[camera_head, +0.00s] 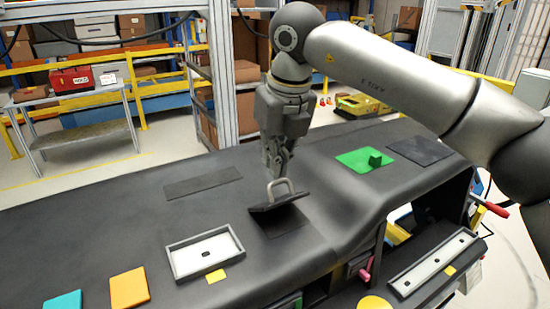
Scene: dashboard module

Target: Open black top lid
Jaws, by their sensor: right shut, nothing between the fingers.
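The black top lid (268,207) is a small dark panel with a pale grey loop handle (281,184) on the middle of the dashboard module (120,225). The lid is tilted up, its near right side showing a dark square opening (288,223) in the surface. My right gripper (277,174) points down at the handle, with its fingers shut. Its fingertips are at or just behind the loop; I cannot tell whether they touch it. My left gripper is not in view.
A green panel with a block (363,159) and a flat dark panel (420,150) lie to the right. A white tray (205,254), an orange panel (130,288) and a teal panel (63,301) lie at the front left. A dark strip (203,182) lies left of the lid.

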